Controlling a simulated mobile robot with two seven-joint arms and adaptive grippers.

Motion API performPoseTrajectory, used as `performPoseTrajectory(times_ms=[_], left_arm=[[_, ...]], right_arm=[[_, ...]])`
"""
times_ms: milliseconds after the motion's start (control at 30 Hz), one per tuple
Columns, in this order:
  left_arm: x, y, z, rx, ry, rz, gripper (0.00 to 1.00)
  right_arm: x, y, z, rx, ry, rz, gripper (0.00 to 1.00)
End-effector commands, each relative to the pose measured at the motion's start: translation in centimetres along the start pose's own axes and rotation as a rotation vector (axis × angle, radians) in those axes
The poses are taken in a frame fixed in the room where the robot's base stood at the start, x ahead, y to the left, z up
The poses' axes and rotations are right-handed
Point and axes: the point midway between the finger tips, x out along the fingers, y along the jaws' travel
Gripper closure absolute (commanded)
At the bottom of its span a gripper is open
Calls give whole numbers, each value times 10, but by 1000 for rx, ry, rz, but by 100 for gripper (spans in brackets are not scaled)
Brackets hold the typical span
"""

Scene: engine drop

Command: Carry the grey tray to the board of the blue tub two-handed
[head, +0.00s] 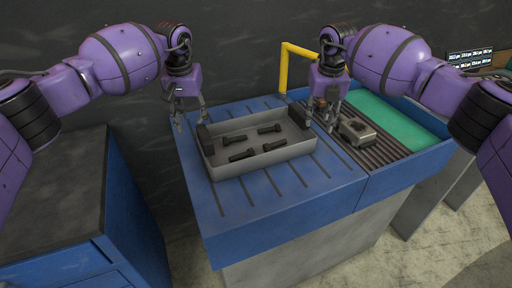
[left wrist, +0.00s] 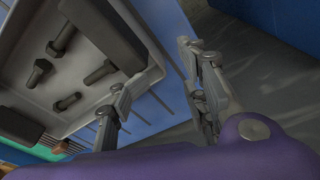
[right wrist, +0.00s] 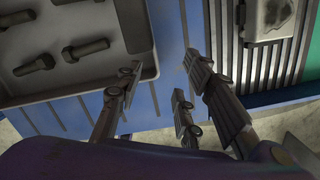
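The grey tray (head: 264,160) sits on the blue slotted bench top, with several dark bolts (head: 270,128) inside and a dark block at each end. My left gripper (head: 188,118) is open and empty just off the tray's left end; in the left wrist view (left wrist: 160,85) its fingers are wide apart beside the tray. My right gripper (head: 322,118) is open just off the right end; in the right wrist view (right wrist: 158,85) its fingers are apart beside the tray wall. The blue tub (head: 408,163) stands right of the bench top, with a dark ribbed board (head: 376,153) at its left.
A grey metal part (head: 357,131) lies on the ribbed board. A green surface (head: 395,118) fills the tub's right side. A yellow post (head: 284,70) rises behind the bench. A blue cabinet (head: 135,205) stands at the left across a gap. The bench front is clear.

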Motion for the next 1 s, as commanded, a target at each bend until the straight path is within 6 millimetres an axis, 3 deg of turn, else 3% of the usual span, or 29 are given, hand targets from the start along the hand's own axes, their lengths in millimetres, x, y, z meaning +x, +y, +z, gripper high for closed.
performPoseTrajectory(times_ms=[500,767,1000], left_arm=[[-103,3,-2,1,13,6,63],[-121,4,-1,1,12,7,63],[-121,4,-1,2,13,7,63]], right_arm=[[-1,0,0,0,-1,0,65],[-6,0,1,0,-2,0,65],[-50,0,1,-1,-6,1,65]])
